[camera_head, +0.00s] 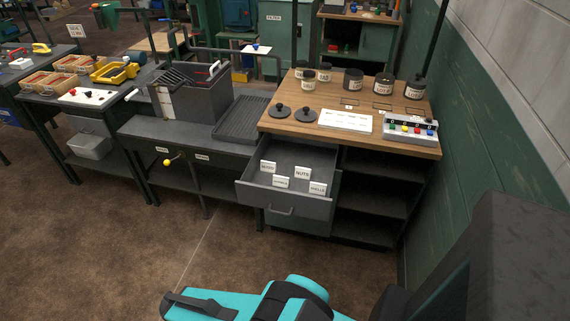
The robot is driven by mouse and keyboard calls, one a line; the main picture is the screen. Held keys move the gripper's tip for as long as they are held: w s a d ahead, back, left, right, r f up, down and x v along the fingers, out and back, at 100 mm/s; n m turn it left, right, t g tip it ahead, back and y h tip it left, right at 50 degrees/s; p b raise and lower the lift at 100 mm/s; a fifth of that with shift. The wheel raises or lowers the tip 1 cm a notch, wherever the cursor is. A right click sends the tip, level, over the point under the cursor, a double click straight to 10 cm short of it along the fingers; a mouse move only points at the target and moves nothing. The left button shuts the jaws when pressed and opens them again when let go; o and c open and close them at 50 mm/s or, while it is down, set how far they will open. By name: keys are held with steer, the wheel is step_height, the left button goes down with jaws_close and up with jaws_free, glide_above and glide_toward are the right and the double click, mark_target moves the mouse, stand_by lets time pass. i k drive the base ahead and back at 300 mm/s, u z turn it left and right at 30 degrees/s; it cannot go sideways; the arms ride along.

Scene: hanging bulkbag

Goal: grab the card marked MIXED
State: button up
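Several small white cards stand in the open grey drawer (283,204) under the wooden worktop. One card reads NUTS (302,173). A card at the front right (317,188), a card at the back left (268,167) and a card at the front left (281,182) carry print too small to read surely. I cannot tell which card, if any, is marked MIXED. Turquoise and dark parts of my own body show at the bottom edge, well in front of the drawer. I cannot make out my gripper's fingers in this view.
Open shelves lie right of the drawer. A green wall (480,130) bounds the right. The floor in front is clear.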

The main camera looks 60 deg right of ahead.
mark_target(268, 166)
steer(key=z, duration=4.95)
steer(key=i, duration=0.1)
steer(key=u, duration=4)
steer(key=i, duration=0.3)
steer(key=u, duration=0.5)
steer(key=i, duration=0.65)
steer(key=z, duration=0.2)
steer(key=k, duration=0.25)
steer(key=z, duration=0.05)
